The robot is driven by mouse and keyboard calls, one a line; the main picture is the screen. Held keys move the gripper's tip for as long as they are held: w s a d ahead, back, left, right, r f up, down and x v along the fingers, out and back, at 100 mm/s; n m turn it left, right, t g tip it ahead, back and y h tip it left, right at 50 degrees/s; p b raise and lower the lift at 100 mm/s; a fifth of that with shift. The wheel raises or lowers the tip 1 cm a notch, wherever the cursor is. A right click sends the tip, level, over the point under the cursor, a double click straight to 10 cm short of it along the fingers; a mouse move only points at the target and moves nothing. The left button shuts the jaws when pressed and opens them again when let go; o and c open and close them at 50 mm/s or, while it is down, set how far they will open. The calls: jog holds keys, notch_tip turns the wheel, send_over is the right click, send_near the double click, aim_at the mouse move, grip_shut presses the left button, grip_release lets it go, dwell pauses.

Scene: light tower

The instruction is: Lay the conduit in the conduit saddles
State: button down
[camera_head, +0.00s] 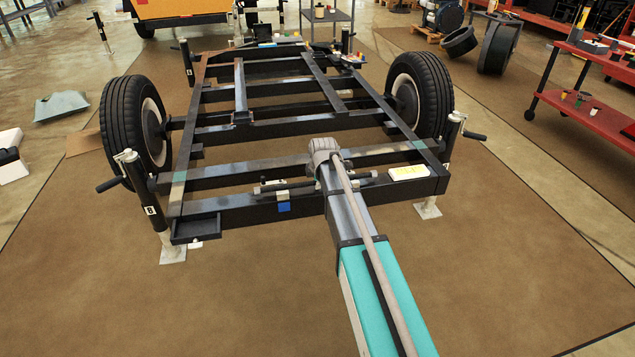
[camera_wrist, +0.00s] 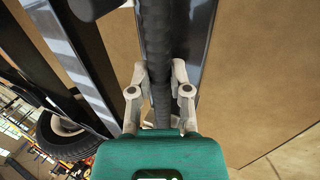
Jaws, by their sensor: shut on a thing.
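The conduit (camera_wrist: 157,40) is a dark ribbed tube in the wrist view, running up the picture between my fingers. My gripper (camera_wrist: 160,88) is shut on it, with one grey finger on each side. In the head view a dark rod, apparently the conduit (camera_head: 294,183), lies level along the front crossbeam (camera_head: 240,212) of the black chassis. My arm hides its middle and my fingers there.
The chassis stands between a left wheel (camera_head: 132,125) and a right wheel (camera_head: 420,90), with jack posts at its corners. A yellow-and-white block (camera_head: 408,172) sits on the front beam's right. A red cart (camera_head: 585,110) stands at right. Brown floor in front is clear.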

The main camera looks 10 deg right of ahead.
jog(key=shift+f+b, duration=0.35)
jog(key=shift+f, duration=0.05)
jog(key=shift+c, duration=2.4)
grip_release()
jog(key=shift+r, duration=0.15)
notch_tip(320, 180, up, 11)
jog(key=p, duration=1.1)
jog(key=s+a+f+m+g, duration=0.1)
jog(key=s+m+g, duration=0.1)
jog(key=s+m, duration=1)
jog(key=s+a+m+g, duration=0.2)
jog(key=s+m, duration=0.4)
jog(key=s, duration=1.1)
notch_tip(320, 180, up, 36)
jog(key=p, duration=3.6)
jog(key=shift+d+p, duration=0.15)
jog(key=shift+p, duration=0.25)
